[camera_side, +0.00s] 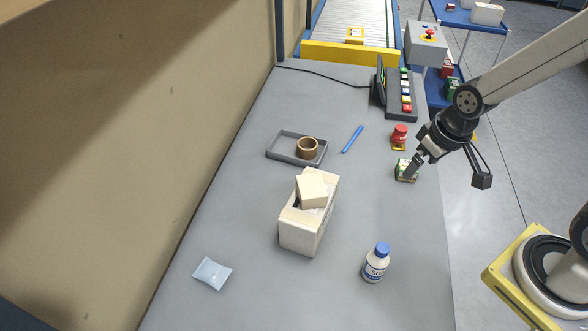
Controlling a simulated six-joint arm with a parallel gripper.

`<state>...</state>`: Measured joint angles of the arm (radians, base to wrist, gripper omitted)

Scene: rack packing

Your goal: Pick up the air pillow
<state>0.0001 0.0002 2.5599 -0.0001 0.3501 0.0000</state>
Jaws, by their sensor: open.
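The air pillow (212,273) is a small pale blue, puffy packet. It lies flat on the grey table at the lower left, near the table's left edge. My gripper (446,181) is at the upper right, far from the pillow. Its two fingers are spread wide apart with nothing between them. One finger is close to a small green and white box (406,170) in the picture; I cannot tell whether they touch.
A white open box (302,231) with a cream block (312,190) stands mid-table. A white bottle with a blue cap (376,263) stands to its right. A grey tray (283,155) holds a brown tape roll (307,148). The table around the pillow is clear.

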